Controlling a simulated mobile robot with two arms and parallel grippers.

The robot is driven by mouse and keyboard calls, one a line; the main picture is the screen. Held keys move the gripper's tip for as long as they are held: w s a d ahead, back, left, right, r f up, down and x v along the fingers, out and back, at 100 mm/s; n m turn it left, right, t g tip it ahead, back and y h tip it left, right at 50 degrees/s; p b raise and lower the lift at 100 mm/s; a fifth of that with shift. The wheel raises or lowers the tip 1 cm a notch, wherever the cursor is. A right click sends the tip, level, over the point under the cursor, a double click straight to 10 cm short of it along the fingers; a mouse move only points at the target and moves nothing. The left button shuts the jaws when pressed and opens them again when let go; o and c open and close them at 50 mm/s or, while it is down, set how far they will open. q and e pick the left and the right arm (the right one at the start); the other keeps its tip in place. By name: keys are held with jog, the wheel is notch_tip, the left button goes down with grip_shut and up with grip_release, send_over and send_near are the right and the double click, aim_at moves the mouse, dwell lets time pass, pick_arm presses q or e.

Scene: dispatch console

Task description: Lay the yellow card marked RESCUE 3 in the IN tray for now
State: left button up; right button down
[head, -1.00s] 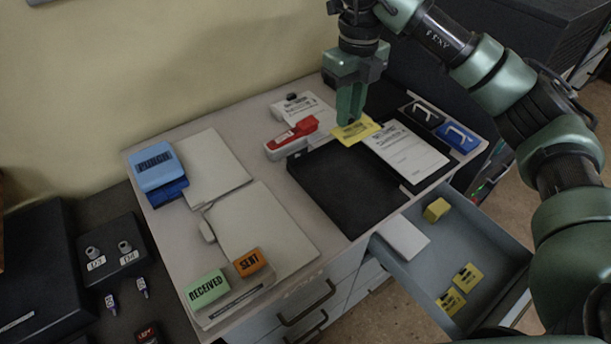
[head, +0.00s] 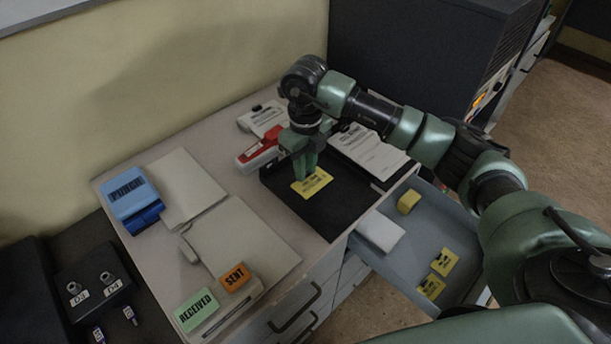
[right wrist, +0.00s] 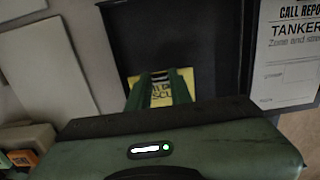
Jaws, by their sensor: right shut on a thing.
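The yellow card (head: 312,185) is held in my right gripper (head: 303,176), whose fingers are shut on its edge. The card is over the black tray (head: 332,214), in its left rear part; I cannot tell whether it touches the tray floor. In the right wrist view the card (right wrist: 187,88) shows between and behind the green fingertips (right wrist: 165,95), with its lettering partly covered. The black tray (right wrist: 205,35) surrounds it there. My left gripper is not in view.
A clipboard with a white form (head: 370,152) lies right of the tray. A red and white stapler-like object (head: 258,152) sits behind it. An open drawer (head: 420,240) at the front right holds two yellow cards (head: 431,287), a yellow block (head: 408,201) and a white pad (head: 379,231).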

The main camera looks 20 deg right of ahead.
notch_tip(320, 180, down, 4)
jog(key=shift+f+p, duration=0.1)
jog(key=shift+p, duration=0.45)
jog(key=shift+f, duration=0.2)
jog(key=c, duration=1.3)
grip_release()
jog(key=shift+r, duration=0.2)
jog(key=shift+r+b, duration=0.3)
notch_tip(320, 180, up, 11)
jog(key=b, duration=0.3)
jog(key=shift+r, duration=0.15)
